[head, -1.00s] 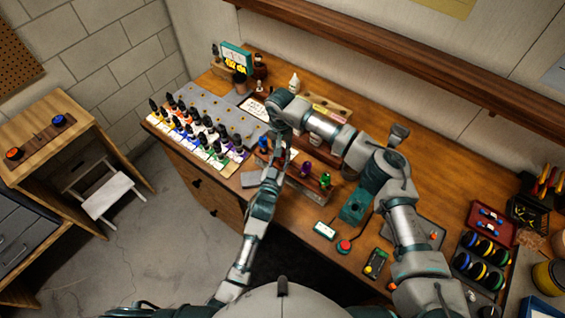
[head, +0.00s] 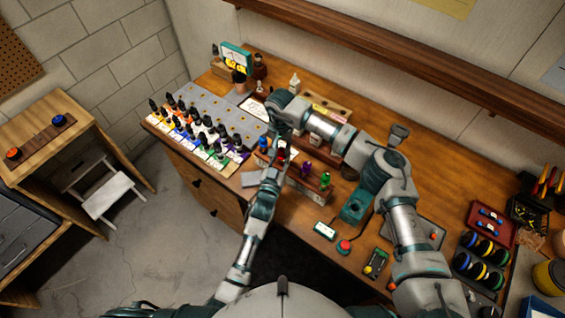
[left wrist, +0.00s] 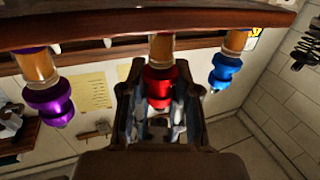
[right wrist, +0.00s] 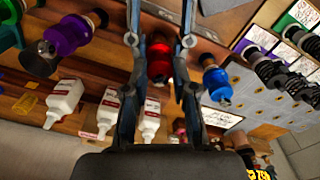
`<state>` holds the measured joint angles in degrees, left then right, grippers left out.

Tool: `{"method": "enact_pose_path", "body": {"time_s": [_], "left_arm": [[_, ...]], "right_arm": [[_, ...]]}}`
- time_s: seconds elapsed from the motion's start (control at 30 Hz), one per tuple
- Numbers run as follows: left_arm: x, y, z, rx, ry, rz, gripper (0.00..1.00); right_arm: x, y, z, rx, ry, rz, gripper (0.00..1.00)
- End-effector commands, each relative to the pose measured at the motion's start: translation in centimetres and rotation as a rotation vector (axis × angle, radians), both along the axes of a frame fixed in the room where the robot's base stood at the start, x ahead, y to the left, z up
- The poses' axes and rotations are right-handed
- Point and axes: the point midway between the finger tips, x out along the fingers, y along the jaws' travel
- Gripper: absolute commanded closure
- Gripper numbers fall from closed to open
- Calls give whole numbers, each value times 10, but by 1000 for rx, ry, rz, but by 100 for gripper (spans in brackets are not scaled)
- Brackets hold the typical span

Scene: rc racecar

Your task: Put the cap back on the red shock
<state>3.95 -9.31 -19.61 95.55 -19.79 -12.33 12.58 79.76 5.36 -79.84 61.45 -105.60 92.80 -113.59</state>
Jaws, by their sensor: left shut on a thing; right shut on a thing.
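The red shock (head: 282,157) stands in the wooden rack on the bench between a blue shock (head: 264,144) and a purple shock (head: 306,169). In the left wrist view, the red shock's body (left wrist: 160,87) is between the fingers of my left gripper (left wrist: 157,115), which is shut on it from the front. My right gripper (right wrist: 161,45) is over the red shock from above. A small dark piece, apparently the cap (right wrist: 160,69), sits between its fingers, in line with the red body. I cannot tell whether cap and shock touch.
A green shock (head: 325,180) stands at the rack's right end. White bottles (right wrist: 106,112) are behind the rack. A red button (head: 344,246) is on the bench in front.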

Motion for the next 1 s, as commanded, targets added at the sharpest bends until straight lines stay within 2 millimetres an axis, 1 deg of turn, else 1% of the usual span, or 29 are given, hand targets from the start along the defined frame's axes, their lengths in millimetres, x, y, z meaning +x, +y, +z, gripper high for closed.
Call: {"method": "enact_pose_path", "body": {"time_s": [0.03,0.27,0.3,0.37,0.4,0.63,0.73,0.87,1.0], "left_arm": [[-1,-3,0,-2,0,-5,100],[-1,-4,0,-2,0,-6,100],[-1,-4,1,-2,0,-6,100],[-1,-3,1,-2,0,-6,100],[-1,-3,1,-2,0,-5,100],[-1,-2,0,-1,0,-3,100],[-1,-1,0,-1,0,-2,100],[0,-1,0,0,0,-2,100],[0,-1,0,0,0,-1,100]], "right_arm": [[-1,3,1,7,-1,4,100],[-1,4,1,8,-2,5,100],[-1,4,1,8,-2,5,66],[-1,4,1,7,-1,5,51],[-1,3,1,7,-1,5,49],[0,2,1,4,-1,2,49],[0,1,3,3,-2,2,49],[0,2,16,2,-4,1,49],[0,2,36,2,-4,1,49]]}}
